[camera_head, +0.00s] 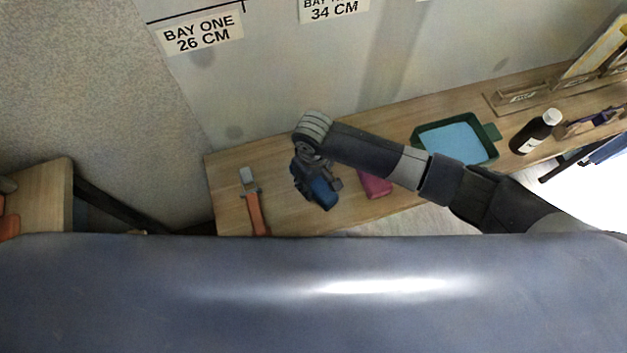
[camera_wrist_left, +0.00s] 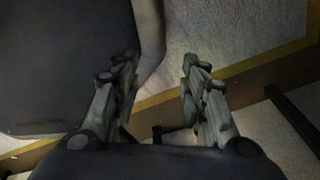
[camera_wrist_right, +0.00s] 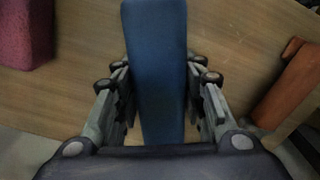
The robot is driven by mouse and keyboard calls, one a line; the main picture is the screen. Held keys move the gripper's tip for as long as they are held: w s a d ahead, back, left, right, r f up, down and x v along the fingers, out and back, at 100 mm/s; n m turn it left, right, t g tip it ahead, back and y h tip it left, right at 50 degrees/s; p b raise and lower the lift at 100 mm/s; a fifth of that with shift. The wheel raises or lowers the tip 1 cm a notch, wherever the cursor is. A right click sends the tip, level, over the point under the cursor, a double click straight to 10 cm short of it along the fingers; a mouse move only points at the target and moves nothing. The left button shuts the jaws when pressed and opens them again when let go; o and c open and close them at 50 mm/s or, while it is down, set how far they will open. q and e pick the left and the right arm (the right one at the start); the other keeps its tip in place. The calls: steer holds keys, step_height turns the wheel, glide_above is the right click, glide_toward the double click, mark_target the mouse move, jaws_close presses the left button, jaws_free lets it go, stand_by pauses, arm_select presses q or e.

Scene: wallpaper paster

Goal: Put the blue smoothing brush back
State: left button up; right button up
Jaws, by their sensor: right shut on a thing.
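The blue smoothing brush (camera_head: 320,190) is under my right gripper (camera_head: 312,180) at the left part of the wooden bench. In the right wrist view the blue brush (camera_wrist_right: 156,60) runs lengthwise between the two fingers of my right gripper (camera_wrist_right: 162,95), which is shut on it. I cannot tell whether the brush touches the bench top. My left gripper (camera_wrist_left: 158,85) is open and empty in the left wrist view. It is not visible in the head view.
On the bench (camera_head: 225,170), an orange-handled scraper (camera_head: 254,205) lies left of the brush and a magenta block (camera_head: 374,184) lies right of it. Farther right are a green tray (camera_head: 490,131) with blue inside, a dark bottle (camera_head: 533,134) and a wooden rack (camera_head: 520,97).

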steer(key=o, duration=1.1)
step_height(320, 180, up, 12)
steer(key=shift+r+p, duration=0.1)
steer(key=shift+p, duration=0.55)
